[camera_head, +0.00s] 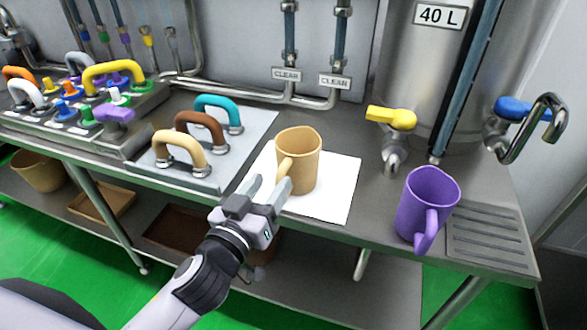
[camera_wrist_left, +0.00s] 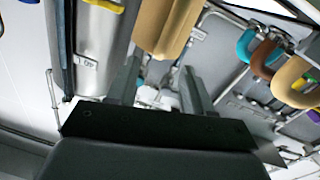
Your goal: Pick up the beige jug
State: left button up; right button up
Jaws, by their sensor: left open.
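The beige jug (camera_head: 304,160) stands upright on a white sheet (camera_head: 330,200) on the steel counter, its handle on the lower left side towards my gripper. My left gripper (camera_head: 270,186) is open at the near left of the jug, its fingertips close to the handle. In the left wrist view the jug (camera_wrist_left: 166,24) shows at the top, just beyond the two open fingers (camera_wrist_left: 161,64). I cannot tell whether the handle is between the fingertips or whether they touch it. My right gripper is not in view.
A purple jug (camera_head: 428,200) stands to the right, beside a drain grille (camera_head: 487,234). A plate with beige (camera_head: 180,147), brown (camera_head: 200,124) and teal (camera_head: 219,106) handles lies to the left. A tank (camera_head: 440,65) with a yellow tap (camera_head: 391,117) stands behind.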

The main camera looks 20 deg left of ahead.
aim_at(279, 174)
pick_arm(q)
jog(key=shift+w+d+f+p, duration=0.1)
jog(key=shift+w+d+p, duration=0.05)
jog(key=shift+w, duration=0.65)
jog(key=shift+w+d+f+p, duration=0.1)
jog(key=shift+w+p, duration=0.1)
jog(key=shift+w, duration=0.65)
jog(key=shift+w+d+p, duration=0.15)
jog(key=shift+w, duration=0.65)
grip_shut()
